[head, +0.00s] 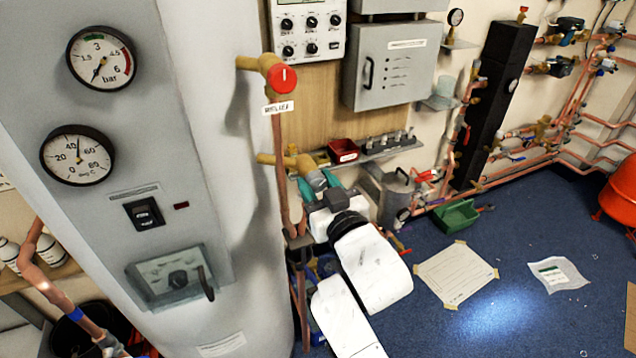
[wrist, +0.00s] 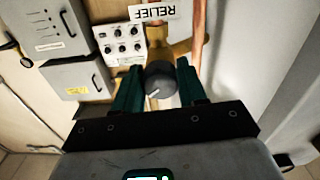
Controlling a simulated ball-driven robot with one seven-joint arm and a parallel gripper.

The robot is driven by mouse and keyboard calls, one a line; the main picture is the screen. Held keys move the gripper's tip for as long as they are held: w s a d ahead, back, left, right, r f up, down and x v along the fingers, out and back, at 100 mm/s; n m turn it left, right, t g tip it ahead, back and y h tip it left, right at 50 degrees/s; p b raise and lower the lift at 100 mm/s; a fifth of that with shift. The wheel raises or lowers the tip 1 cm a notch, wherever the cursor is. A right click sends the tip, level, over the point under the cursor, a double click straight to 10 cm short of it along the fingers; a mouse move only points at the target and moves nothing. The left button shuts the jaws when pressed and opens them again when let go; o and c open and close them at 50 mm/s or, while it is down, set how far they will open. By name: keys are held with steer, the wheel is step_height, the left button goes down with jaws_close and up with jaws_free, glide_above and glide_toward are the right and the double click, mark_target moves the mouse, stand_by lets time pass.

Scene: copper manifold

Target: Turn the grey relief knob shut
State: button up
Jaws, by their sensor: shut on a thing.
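The dark grey relief knob (wrist: 161,84) sits on a brass valve body at a copper pipe in the wrist view, with a pale line on its face. A white tag reading RELIEF (wrist: 152,13) shows upside down above it. My gripper (wrist: 158,76) has its two teal fingers on either side of the knob and is shut on it. In the head view my gripper (head: 318,183) is at the end of the brass branch (head: 285,161) low on the cylinder's pipe. There my wrist and fingers hide part of the knob.
A red-capped brass valve (head: 281,78) sits above on the same pipe. A shelf with a red bin (head: 342,151) and a grey can (head: 398,185) are close to the right of my arm. The large white cylinder (head: 215,200) stands left.

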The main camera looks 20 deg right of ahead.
steer(key=n+p, duration=0.3)
steer(key=n, duration=0.4)
steer(key=shift+r, duration=0.2)
steer(key=shift+d+f+n+p, duration=0.1)
steer(key=shift+n+p, duration=1)
steer(key=shift+n, duration=0.6)
steer(key=shift+f, duration=0.1)
steer(key=o, duration=1)
steer(key=shift+s, duration=0.1)
steer(key=s+b, duration=0.1)
steer(key=s, duration=0.9)
steer(key=shift+s+b, duration=0.3)
steer(key=shift+s, duration=0.05)
